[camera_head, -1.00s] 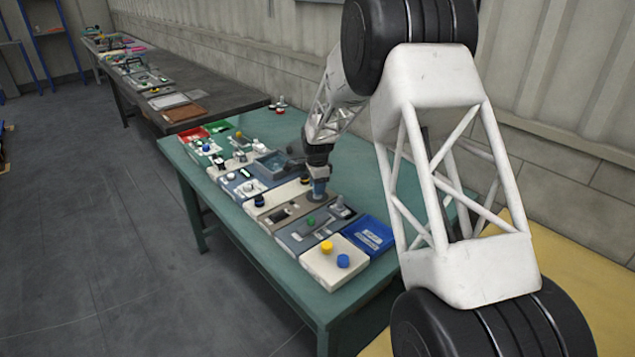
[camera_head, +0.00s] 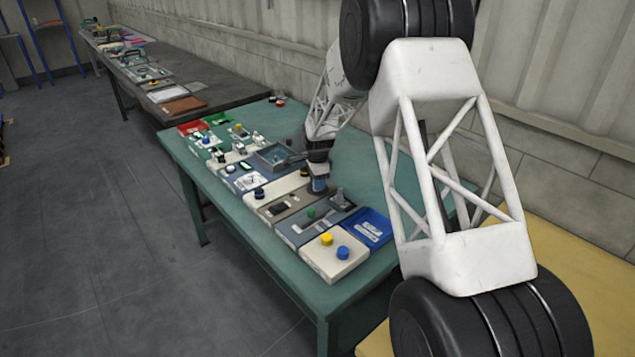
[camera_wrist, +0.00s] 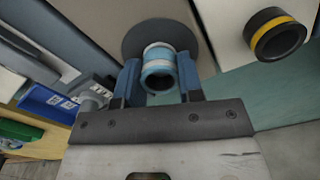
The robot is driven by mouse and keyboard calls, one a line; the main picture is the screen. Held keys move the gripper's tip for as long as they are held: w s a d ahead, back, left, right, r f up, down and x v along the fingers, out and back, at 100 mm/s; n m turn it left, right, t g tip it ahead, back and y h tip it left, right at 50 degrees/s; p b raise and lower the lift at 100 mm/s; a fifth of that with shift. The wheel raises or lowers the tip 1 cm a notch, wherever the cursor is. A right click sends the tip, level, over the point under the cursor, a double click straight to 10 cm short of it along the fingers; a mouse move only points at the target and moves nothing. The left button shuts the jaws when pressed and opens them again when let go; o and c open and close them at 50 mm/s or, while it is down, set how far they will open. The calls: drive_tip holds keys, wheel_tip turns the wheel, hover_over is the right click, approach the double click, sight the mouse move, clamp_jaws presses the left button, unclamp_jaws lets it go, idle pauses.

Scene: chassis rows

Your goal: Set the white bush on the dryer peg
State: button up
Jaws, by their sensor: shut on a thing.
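My gripper (camera_head: 318,186) is over the middle of the row of panels. In the wrist view its blue fingers (camera_wrist: 160,78) are shut on a short hollow bush (camera_wrist: 158,52), white with a light blue band, its dark open end facing the camera. I take this to be the white bush. A dark grey round disc (camera_wrist: 131,40) shows right behind the bush, on a grey-beige panel. I cannot tell whether the bush touches it. No peg is clearly visible; the bush and fingers hide the disc's middle. I cannot tell which part belongs to the dryer.
A black ring with a yellow band (camera_wrist: 277,35) stands on the neighbouring cream panel. A blue tray (camera_head: 367,229) and a cream panel with yellow (camera_head: 326,239) and blue (camera_head: 343,252) knobs lie nearer. The green table (camera_head: 362,180) has free room behind the panels.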

drive_tip(key=o, duration=1.1)
drive_tip(key=shift+r, duration=0.15)
drive_tip(key=shift+r, duration=3.75)
drive_tip(key=shift+r, duration=0.1)
wheel_tip(320, 180, up, 7)
drive_tip(key=shift+f, duration=0.1)
